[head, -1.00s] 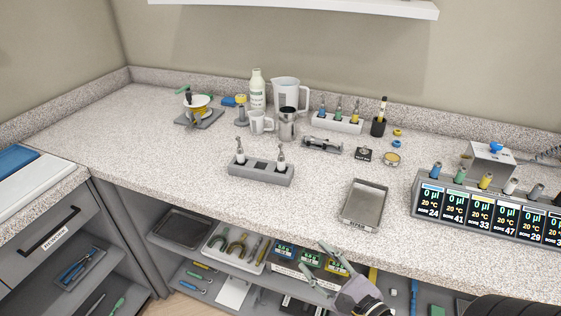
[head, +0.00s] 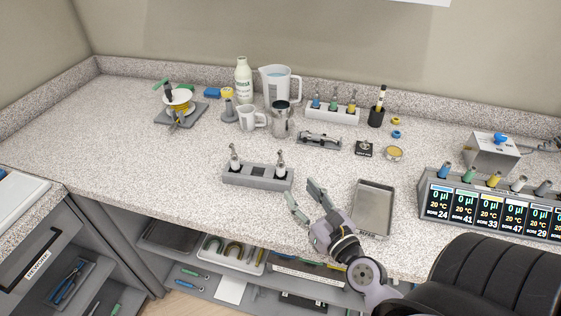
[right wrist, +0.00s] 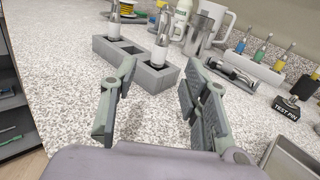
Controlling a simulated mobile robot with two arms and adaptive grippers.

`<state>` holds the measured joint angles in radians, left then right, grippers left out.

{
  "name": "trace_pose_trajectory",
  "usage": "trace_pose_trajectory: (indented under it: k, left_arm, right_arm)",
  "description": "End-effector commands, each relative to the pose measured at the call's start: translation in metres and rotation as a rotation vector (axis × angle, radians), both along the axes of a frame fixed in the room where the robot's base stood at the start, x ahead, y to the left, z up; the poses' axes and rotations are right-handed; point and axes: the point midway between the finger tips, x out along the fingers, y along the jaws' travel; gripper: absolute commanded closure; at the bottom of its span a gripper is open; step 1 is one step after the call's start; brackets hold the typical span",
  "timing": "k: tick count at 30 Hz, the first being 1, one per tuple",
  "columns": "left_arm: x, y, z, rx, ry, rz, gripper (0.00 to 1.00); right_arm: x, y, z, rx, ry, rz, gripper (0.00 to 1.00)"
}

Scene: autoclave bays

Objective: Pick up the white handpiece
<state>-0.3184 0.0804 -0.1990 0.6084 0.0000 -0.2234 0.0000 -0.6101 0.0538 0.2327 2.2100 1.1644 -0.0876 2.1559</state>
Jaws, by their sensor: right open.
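Two silver handpieces with white lower parts stand upright in a grey block holder (head: 257,178). One white handpiece (head: 234,159) is at its left end and the other white handpiece (head: 280,164) at its right end; the middle slot looks empty. In the right wrist view the right-end one (right wrist: 160,46) stands just beyond my fingers. My right gripper (head: 302,196) is open and empty, in front and to the right of the holder, apart from it. Another light-coloured piece (head: 519,184) stands in the display rack at the right. My left gripper is not in view.
A metal tray (head: 387,209) lies right of my right gripper. Behind the holder stand a white mug (head: 247,119), a steel cup (head: 282,121) and a clear jug (head: 279,84). A display rack (head: 495,207) fills the right side.

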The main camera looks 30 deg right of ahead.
Motion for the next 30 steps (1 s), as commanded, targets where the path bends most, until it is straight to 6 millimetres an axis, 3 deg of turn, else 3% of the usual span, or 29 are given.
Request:
trace_pose_trajectory:
  k: [1, 6, 13, 23, 30]
  left_arm:
    - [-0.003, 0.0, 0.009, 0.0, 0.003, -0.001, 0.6]
    - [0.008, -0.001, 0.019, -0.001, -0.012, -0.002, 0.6]
    - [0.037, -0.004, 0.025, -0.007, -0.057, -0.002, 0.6]
    - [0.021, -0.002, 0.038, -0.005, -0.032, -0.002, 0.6]
    - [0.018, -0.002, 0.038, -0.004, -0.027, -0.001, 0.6]
  right_arm:
    - [0.012, -0.001, 0.006, 0.002, -0.004, 0.0, 0.58]
    - [0.042, -0.003, 0.003, 0.001, -0.002, 0.0, 0.58]
    - [0.059, -0.004, 0.001, 0.0, 0.0, 0.002, 0.58]
    - [0.103, -0.01, 0.001, -0.001, 0.0, 0.002, 0.58]
    - [0.109, -0.011, -0.001, -0.001, 0.001, 0.001, 0.58]
